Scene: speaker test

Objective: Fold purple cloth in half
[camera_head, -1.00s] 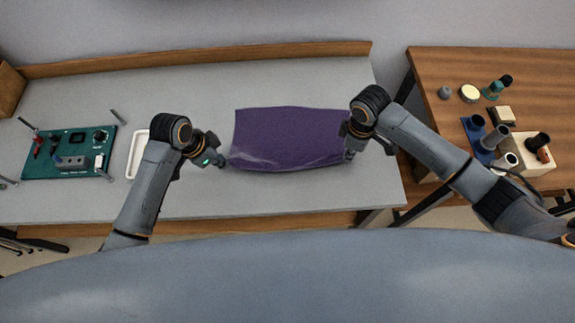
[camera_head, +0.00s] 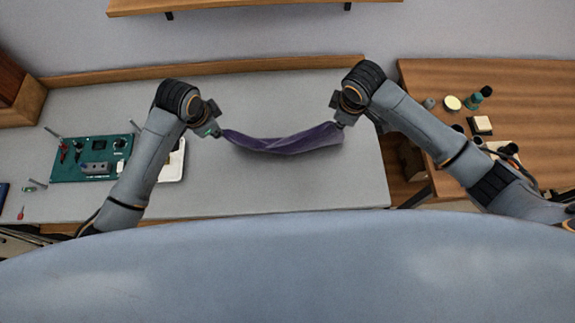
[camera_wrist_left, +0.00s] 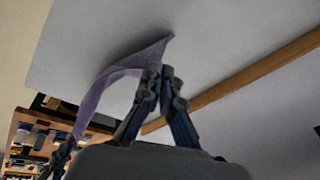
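The purple cloth (camera_head: 285,143) hangs between my two grippers over the grey table, sagging in the middle. It shows as a narrow folded strip in the head view. My left gripper (camera_head: 218,133) is at its left end and my right gripper (camera_head: 340,124) is at its right end. In the left wrist view the cloth (camera_wrist_left: 105,82) runs from the fingertips of my left gripper (camera_wrist_left: 160,72), which are closed together on its corner. The other gripper shows small at the lower left there. The right fingertips are small, but the cloth's right end stays up at them.
A green circuit board (camera_head: 92,158) and a white tray (camera_head: 173,162) are on the left of the grey table (camera_head: 290,190). A wooden table (camera_head: 430,85) with several small items stands to the right. The grey table around the cloth is clear.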

